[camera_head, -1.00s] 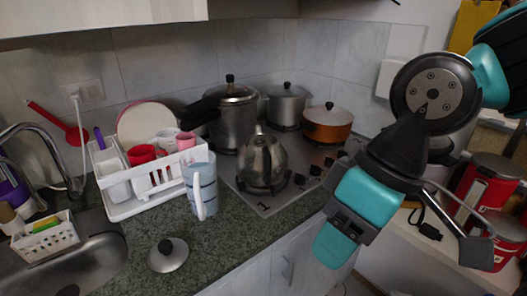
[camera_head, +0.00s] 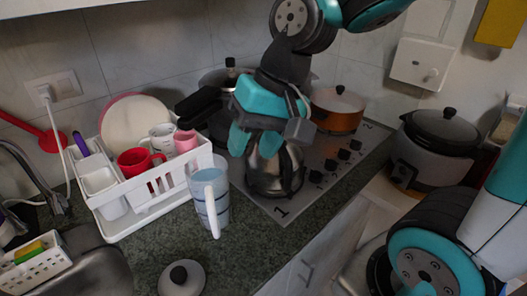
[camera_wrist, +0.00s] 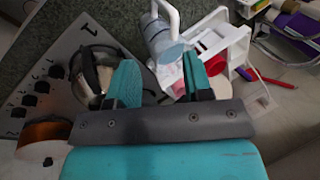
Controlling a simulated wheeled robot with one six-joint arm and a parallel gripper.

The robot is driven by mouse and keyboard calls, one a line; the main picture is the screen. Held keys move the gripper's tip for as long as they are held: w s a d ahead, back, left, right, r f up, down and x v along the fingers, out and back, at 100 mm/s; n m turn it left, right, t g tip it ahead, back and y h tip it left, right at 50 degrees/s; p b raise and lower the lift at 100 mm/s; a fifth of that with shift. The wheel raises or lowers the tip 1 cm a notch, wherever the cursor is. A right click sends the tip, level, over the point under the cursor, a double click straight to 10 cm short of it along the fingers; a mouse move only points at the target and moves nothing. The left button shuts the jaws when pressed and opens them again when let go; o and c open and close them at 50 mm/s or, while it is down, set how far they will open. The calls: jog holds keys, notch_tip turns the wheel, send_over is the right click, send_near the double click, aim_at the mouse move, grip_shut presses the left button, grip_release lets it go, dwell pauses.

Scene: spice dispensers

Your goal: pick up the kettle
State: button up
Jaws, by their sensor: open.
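The silver metal kettle (camera_head: 275,175) stands upright on the stove's front left burner in the head view. Its top is hidden behind my gripper (camera_head: 254,145). In the wrist view the kettle (camera_wrist: 98,66) shows left of the fingers, with a black handle arching over it. My gripper (camera_wrist: 158,74) is open and empty, its fingers pointing down and overlapping the kettle's upper left in the head view. The gap between the fingers shows the jug and rack side, not the kettle. I cannot tell how far above the kettle the fingertips are.
A tall bluish jug (camera_head: 209,195) stands close left of the kettle, beside a white dish rack (camera_head: 150,204) with cups. A pressure cooker (camera_head: 211,108) and an orange pot (camera_head: 336,108) stand behind. A loose lid (camera_head: 182,279) lies on the front counter.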

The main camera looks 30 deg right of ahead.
jog(key=w+d+r+m+t+h+p, duration=0.1)
jog(key=w+d+m, duration=0.6)
jog(key=d+m, duration=0.2)
jog(key=w+d+r+m+t+h+p, duration=0.1)
jog(key=w+d+m+t+p, duration=0.1)
jog(key=w+d+m, duration=0.6)
jog(key=shift+m, duration=0.7)
jog(key=shift+s+d+f+p+x, duration=0.25)
jog(key=shift+p+x, duration=0.4)
jog(key=shift+x, duration=2)
jog(key=shift+s+d+f+p+x, duration=0.1)
jog(key=shift+s+d+p+x, duration=0.4)
jog(key=shift+x, duration=2.1)
jog(key=shift+s+f+p+x, duration=0.15)
jog(key=shift+p+x, duration=0.7)
jog(key=shift+x, duration=1.8)
grip_shut()
